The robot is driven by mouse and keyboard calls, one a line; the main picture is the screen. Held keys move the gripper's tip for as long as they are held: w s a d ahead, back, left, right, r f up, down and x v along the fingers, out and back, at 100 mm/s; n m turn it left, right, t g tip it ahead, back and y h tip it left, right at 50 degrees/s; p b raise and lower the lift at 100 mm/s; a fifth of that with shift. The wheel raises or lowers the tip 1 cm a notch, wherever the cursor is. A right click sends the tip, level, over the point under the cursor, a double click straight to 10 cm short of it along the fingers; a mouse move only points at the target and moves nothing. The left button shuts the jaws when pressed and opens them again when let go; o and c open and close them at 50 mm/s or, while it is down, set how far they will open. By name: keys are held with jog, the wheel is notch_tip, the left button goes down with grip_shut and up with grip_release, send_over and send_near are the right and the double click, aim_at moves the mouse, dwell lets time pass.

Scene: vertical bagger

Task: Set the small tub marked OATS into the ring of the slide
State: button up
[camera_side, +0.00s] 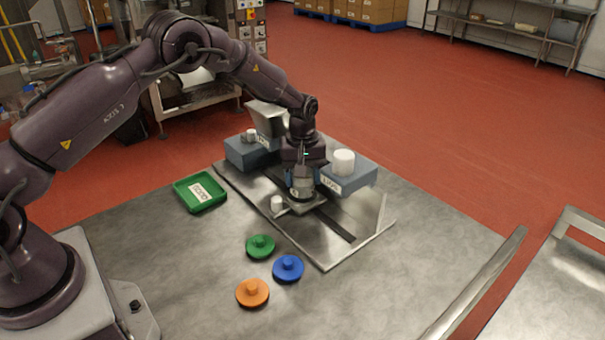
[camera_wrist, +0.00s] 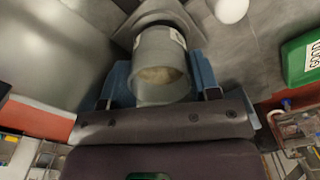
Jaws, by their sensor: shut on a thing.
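My gripper (camera_side: 302,180) is shut on a small grey tub (camera_side: 302,190), upright over the slide (camera_side: 312,207). In the wrist view the tub (camera_wrist: 158,95) stands between my two blue fingers, its mouth toward the camera and pale contents inside. A white label edge shows on its side, but I cannot read it. The grey plate of the slide (camera_wrist: 152,10) is just beyond the tub's base. A white knob (camera_side: 277,203) is at the slide's left. The ring is hidden behind the tub, and I cannot tell whether the tub is seated in it.
A blue-grey block (camera_side: 362,178) bearing a white cylinder (camera_side: 344,161) is close on the right. Another block (camera_side: 240,154) and a metal hopper (camera_side: 268,118) stand behind left.

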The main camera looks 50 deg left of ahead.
jog(key=shift+f, duration=0.35)
dwell(0.5)
jog(key=o, duration=0.7)
jog(key=shift+o, duration=0.6)
jog(key=shift+w+r, duration=0.1)
jog(key=shift+o, duration=1)
notch_tip(320, 180, up, 2)
jog(key=shift+w+r, duration=0.1)
jog(key=shift+r, duration=2.4)
